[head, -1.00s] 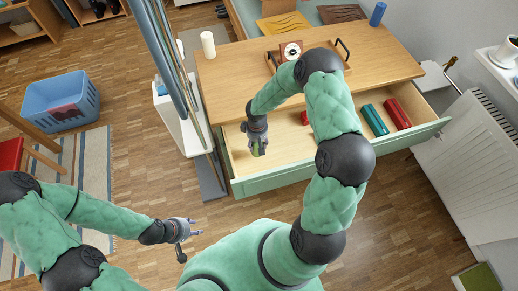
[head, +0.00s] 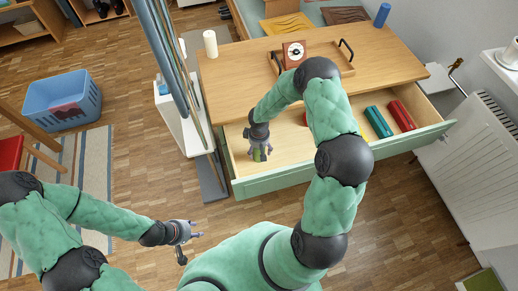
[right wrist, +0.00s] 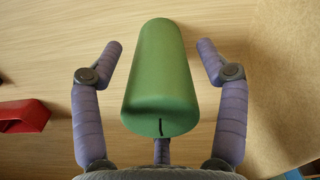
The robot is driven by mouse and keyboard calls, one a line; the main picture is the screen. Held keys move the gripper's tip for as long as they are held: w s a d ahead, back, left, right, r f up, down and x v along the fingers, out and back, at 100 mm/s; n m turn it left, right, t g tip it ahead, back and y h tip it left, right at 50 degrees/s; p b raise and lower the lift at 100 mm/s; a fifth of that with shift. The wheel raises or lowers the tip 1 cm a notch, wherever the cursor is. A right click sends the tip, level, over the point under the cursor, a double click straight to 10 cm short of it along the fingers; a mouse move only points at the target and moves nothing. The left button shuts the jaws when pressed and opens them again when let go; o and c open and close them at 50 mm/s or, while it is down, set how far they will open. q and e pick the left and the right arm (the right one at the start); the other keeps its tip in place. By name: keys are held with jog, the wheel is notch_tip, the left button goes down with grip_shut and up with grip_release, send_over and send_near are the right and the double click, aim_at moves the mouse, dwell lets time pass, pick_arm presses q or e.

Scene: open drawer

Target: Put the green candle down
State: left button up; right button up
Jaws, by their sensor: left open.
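The green candle (right wrist: 160,75) is a plain cylinder with a dark wick at its near end. In the right wrist view it lies on the light wood of the drawer floor, between the spread fingers of my right gripper (right wrist: 160,60), with a gap on both sides. In the head view the right gripper (head: 260,153) reaches down into the left part of the open drawer (head: 345,160), and only a little of the candle (head: 257,155) shows between its fingers. My left gripper (head: 192,232) is open and empty, over the floor well outside the drawer.
A red object (right wrist: 22,117) lies left of the candle in the right wrist view. A teal cylinder (head: 378,122) and a red one (head: 401,115) lie further right in the drawer. A tray with handles (head: 345,72) stands on the desktop (head: 225,80). A radiator (head: 490,165) stands right.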

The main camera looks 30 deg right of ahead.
jog(key=shift+r, duration=0.2)
notch_tip(320, 180, up, 12)
jog(key=p, duration=0.5)
